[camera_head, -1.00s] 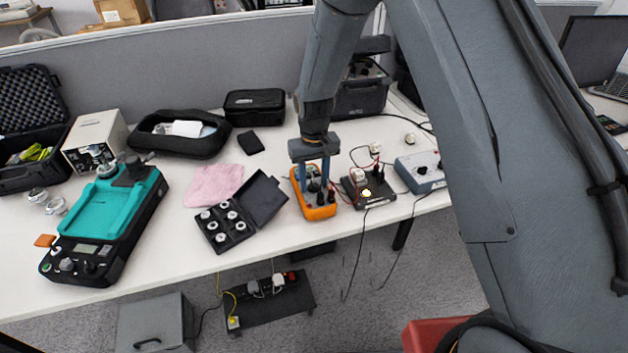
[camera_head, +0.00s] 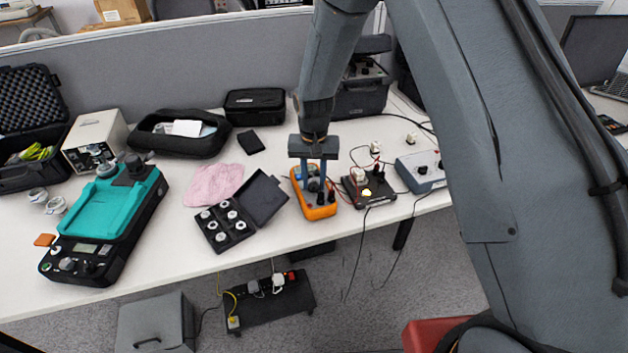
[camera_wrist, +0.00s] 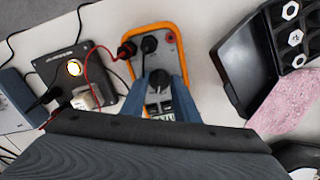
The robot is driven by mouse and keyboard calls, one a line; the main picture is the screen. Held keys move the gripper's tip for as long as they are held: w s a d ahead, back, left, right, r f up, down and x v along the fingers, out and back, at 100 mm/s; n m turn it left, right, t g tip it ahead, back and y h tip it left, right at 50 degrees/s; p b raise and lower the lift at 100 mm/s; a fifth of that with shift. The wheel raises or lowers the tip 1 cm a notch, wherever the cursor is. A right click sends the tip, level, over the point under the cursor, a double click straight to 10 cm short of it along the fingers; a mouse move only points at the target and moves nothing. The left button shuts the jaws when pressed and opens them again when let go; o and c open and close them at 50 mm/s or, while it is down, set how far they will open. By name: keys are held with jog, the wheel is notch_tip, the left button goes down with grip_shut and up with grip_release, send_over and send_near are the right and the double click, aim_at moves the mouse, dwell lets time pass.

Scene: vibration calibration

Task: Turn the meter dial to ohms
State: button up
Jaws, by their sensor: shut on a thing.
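The orange multimeter (camera_head: 321,211) lies on the table with its leads plugged in at its near end. It also shows in the wrist view (camera_wrist: 167,30). Its dark round dial (camera_wrist: 159,79) has a light pointer mark and sits between my fingertips. My gripper (camera_head: 314,186) points down over the meter, and its two blue fingers close on the dial's sides; it also shows in the wrist view (camera_wrist: 160,88). The meter's display is mostly hidden by my gripper, and I cannot read the dial's setting.
A black block with a lit lamp (camera_head: 367,190) stands right of the meter, joined by red and black leads. A blue-grey box (camera_head: 421,171) is further right. An open black case of fittings (camera_head: 227,226) and a pink cloth (camera_head: 213,184) lie left.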

aim_at(313, 184)
jog(key=shift+m, duration=1.6)
jog(key=o, duration=1.1)
jog(key=shift+c, duration=0.2)
jog(key=shift+r, duration=0.1)
jog(key=shift+r+b, duration=1)
jog(key=shift+r, duration=2.85)
